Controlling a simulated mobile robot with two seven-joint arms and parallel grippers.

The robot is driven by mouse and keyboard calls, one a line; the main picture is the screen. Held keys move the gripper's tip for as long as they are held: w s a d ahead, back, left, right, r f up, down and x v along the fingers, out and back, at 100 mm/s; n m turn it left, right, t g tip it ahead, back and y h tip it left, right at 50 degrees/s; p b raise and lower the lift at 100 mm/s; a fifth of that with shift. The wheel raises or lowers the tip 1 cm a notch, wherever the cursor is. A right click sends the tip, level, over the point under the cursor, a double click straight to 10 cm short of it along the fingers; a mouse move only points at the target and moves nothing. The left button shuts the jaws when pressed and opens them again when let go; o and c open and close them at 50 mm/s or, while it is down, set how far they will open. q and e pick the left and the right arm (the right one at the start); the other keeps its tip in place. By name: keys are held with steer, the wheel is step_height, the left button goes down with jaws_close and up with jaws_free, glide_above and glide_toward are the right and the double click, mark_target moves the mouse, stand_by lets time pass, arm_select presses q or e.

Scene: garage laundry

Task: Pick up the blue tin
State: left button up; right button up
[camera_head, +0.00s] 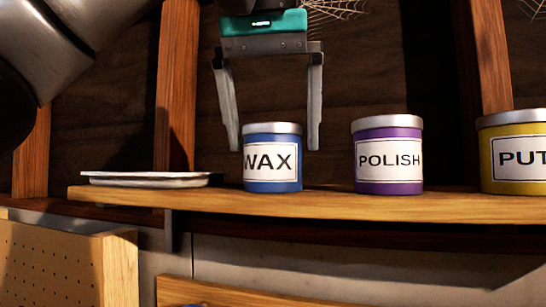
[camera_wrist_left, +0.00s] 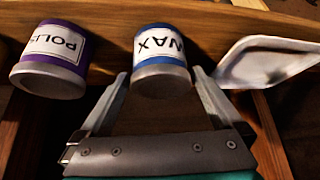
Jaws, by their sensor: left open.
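The blue tin (camera_head: 272,178), labelled WAX, stands upright on the wooden shelf (camera_head: 330,208) in the head view. My left gripper (camera_head: 273,148) points down from above it, open. Its fingers come down on either side of the tin's top, and the left finger's tip is near the tin's lid. In the left wrist view the blue tin (camera_wrist_left: 162,73) appears upside down between the open fingertips of the gripper (camera_wrist_left: 162,82). I cannot tell whether either finger touches it. My right gripper is in neither view.
A purple POLISH tin (camera_head: 388,177) stands to the right of the blue tin, with a gap between them. A yellow tin (camera_head: 515,177) stands farther right. A flat white tray (camera_head: 145,180) lies at the shelf's left end. Wooden uprights (camera_head: 177,90) stand behind.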

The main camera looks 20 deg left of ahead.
mark_target(275, 155)
arm_select(q)
steer(key=x, duration=0.4)
steer(key=shift+w+a, duration=0.1)
steer(key=shift+w, duration=0.1)
steer(key=shift+c, duration=0.2)
steer(key=c, duration=1.3)
steer(key=shift+r, duration=0.1)
steer(key=shift+w+r, duration=0.1)
steer(key=shift+r, duration=4.75)
